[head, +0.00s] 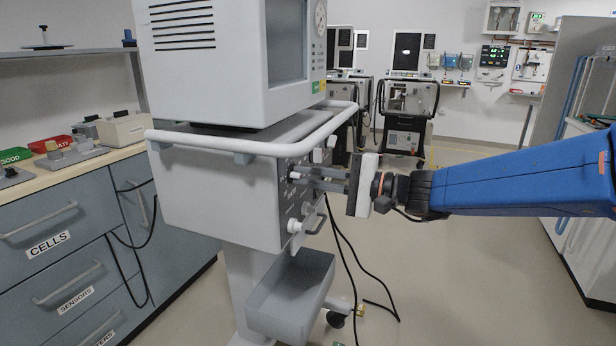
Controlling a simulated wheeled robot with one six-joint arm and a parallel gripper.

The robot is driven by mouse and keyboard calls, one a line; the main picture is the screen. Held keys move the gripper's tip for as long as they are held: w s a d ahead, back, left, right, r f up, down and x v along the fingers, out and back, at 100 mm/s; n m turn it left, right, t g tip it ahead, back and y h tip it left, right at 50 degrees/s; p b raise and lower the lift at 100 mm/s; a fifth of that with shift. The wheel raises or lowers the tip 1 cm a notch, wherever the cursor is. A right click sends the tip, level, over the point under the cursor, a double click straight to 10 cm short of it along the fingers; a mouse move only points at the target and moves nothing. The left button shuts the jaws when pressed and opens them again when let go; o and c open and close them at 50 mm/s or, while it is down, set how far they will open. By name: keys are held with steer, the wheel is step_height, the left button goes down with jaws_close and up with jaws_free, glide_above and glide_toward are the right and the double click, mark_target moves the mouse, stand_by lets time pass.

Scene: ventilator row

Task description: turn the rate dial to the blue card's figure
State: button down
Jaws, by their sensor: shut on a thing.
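The grey ventilator (215,190) stands on a pedestal at the centre left, with its screen unit (240,60) on top. Its control panel faces right and is seen at a steep angle. My gripper (300,178) reaches in from the right and is shut on a dial at the panel's upper part. The fingers cover most of that dial, and its pointer and figures cannot be read. A pale lower knob (295,225) sticks out below, and another knob (318,155) sits above and to the right. I cannot make out a blue card.
A white rail (250,148) runs around the ventilator above the panel. A grey tray (290,295) and hanging cables (345,260) are below. A drawer bench (60,240) stands left. Another ventilator (408,110) stands behind. The floor at right is clear up to a grey cabinet.

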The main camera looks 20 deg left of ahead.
steer(key=shift+n, duration=0.4)
steer(key=c, duration=1.8)
jaws_free()
steer(key=d, duration=1.7)
steer(key=shift+s+d, duration=0.2)
steer(key=shift+s, duration=0.1)
